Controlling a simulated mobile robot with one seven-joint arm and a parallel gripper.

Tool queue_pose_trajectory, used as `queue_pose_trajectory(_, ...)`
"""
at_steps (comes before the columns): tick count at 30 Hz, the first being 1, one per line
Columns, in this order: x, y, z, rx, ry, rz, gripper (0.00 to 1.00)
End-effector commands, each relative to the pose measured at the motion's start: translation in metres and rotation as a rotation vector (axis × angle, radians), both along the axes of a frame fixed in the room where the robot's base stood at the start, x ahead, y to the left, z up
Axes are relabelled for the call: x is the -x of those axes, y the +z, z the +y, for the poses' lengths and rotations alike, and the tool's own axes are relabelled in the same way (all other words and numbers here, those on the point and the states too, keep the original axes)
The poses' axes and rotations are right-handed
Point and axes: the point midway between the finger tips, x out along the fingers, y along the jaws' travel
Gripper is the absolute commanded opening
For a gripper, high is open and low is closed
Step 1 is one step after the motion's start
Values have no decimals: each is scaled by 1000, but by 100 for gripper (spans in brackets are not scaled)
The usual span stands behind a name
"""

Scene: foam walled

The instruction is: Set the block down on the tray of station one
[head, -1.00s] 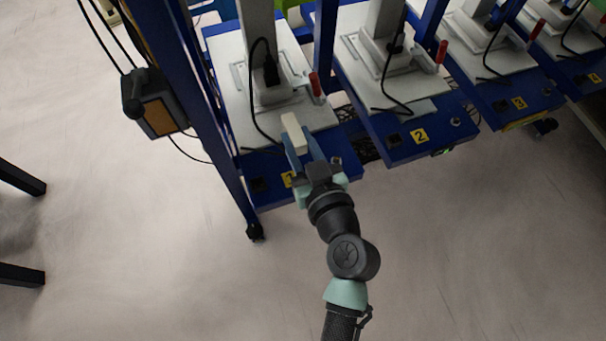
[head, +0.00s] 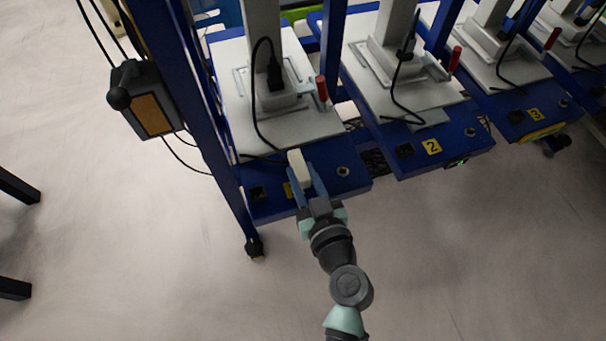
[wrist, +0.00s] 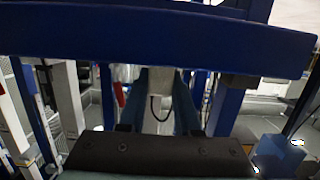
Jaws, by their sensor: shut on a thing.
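My gripper (head: 307,183) is shut on a pale, whitish block (head: 298,166) that sticks out between its blue fingers. In the head view the block shows over the blue front edge of station one (head: 335,181), near its partly covered yellow label. The white tray (head: 285,129) of station one lies just beyond the block. I cannot tell the block's height above the station. In the wrist view my gripper's fingers (wrist: 160,105) point forward with the pale block (wrist: 160,82) between them, under a wide blue beam (wrist: 150,35).
A press column with a black cable (head: 262,90) and a red-handled lever (head: 321,88) stand on station one's tray. Station two (head: 430,158) is to the right, with more stations beyond. A blue post (head: 205,130) and a control box (head: 147,105) are on the left. Open floor lies in front.

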Motion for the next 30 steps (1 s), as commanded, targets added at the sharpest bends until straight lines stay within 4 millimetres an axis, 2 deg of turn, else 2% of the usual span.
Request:
queue_pose_trajectory(4,0,-4,0,0,0,-1,0)
queue_pose_trajectory(5,0,-4,0,0,0,0,34)
queue_pose_trajectory(9,0,-3,0,0,0,0,59)
queue_pose_trajectory(10,0,-3,0,0,0,0,62)
queue_pose_trajectory(22,0,4,0,0,0,1,62)
queue_pose_trajectory(30,53,11,-17,-1,-4,5,62)
